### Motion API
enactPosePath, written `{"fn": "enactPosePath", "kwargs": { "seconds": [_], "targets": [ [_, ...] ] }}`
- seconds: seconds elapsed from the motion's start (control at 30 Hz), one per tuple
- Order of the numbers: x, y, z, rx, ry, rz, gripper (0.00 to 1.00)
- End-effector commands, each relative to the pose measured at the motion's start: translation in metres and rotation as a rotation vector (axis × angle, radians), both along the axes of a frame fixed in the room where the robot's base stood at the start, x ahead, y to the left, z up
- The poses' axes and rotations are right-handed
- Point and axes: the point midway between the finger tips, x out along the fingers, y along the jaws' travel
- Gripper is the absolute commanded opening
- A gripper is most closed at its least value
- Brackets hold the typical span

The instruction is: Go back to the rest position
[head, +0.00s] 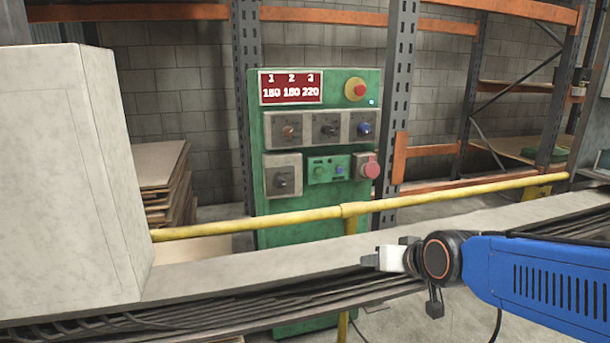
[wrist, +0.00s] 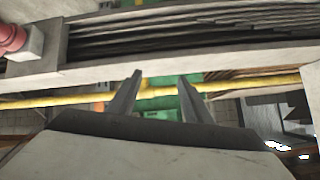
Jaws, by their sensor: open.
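My gripper (head: 371,261) is at the lower right of the head view, at the end of my blue arm. It points left over the grey cable-filled ledge and is empty. In the wrist view its two fingers (wrist: 158,97) stand apart with a gap between them. A yellow rail and a bit of green show behind the gap. The green control panel (head: 257,200) stands behind the yellow rail (head: 270,220), apart from my gripper. It carries a red display (head: 291,87), several knobs and red buttons.
A large pale box-like block (head: 60,180) fills the left side. The grey ledge (head: 200,272) with cables runs across the front. Orange and grey shelving (head: 440,150) and stacked brown boards (head: 160,170) stand behind. A red part (wrist: 12,38) shows at the wrist view's upper left.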

Motion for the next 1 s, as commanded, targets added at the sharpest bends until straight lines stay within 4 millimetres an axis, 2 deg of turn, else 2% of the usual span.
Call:
{"fn": "enactPosePath", "kwargs": {
  "seconds": [0.1,0.3,0.4,0.5,0.67,1.0],
  "targets": [
    [-0.044,-0.033,-0.009,-0.060,0.098,-0.015,0.46],
    [-0.126,-0.080,-0.029,-0.154,0.285,-0.040,0.46],
    [-0.162,-0.096,-0.037,-0.189,0.363,-0.052,0.46],
    [-0.188,-0.106,-0.043,-0.210,0.422,-0.064,0.46],
    [-0.207,-0.112,-0.047,-0.226,0.466,-0.069,0.46],
    [-0.208,-0.113,-0.047,-0.227,0.469,-0.069,0.46]
  ]
}}
